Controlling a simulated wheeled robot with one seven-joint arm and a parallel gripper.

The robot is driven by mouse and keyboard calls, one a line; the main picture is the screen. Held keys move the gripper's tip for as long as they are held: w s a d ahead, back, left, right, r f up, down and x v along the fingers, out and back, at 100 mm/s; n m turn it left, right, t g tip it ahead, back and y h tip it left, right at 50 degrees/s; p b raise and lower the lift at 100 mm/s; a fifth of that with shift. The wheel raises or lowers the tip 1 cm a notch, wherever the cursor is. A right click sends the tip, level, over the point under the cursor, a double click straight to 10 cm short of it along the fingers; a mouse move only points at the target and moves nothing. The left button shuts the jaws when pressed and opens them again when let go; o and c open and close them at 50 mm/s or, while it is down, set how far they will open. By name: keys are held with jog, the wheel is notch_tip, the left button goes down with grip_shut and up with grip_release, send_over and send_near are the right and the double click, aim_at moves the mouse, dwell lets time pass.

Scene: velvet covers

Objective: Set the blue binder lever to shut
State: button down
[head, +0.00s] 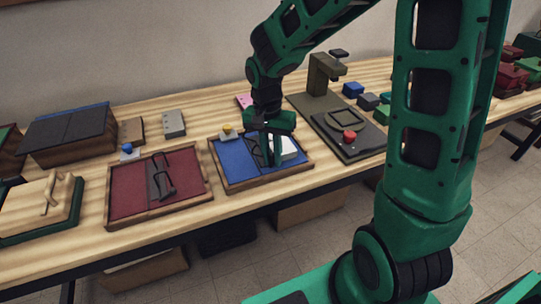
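The blue binder (233,161) is a shallow wooden-framed tray with a blue lining, on the table at the middle of the head view. My green gripper (271,160) points down over its middle, with its fingers low and close to the lining. I cannot tell whether the fingers touch or hold the lever.
A red-lined binder (127,190) with a dark metal lever (161,178) sits to the left. A small block with a yellow knob (227,129) stands behind the blue binder. A dark press with a red knob (349,136) is to the right. The table's front edge is close.

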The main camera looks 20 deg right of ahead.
jog(key=shift+s+d+f+y, duration=0.1)
jog(key=shift+d+y, duration=0.2)
jog(key=shift+y, duration=0.4)
jog(key=shift+d+f+y, duration=0.1)
jog(key=shift+d+y, duration=0.2)
jog(key=shift+y, duration=0.4)
jog(key=c, duration=1.7)
grip_release()
jog(key=r, duration=0.3)
jog(key=d+r, duration=0.1)
jog(key=r, duration=0.3)
jog(key=w+d+r, duration=0.1)
jog(key=r, duration=0.2)
jog(key=shift+r, duration=0.3)
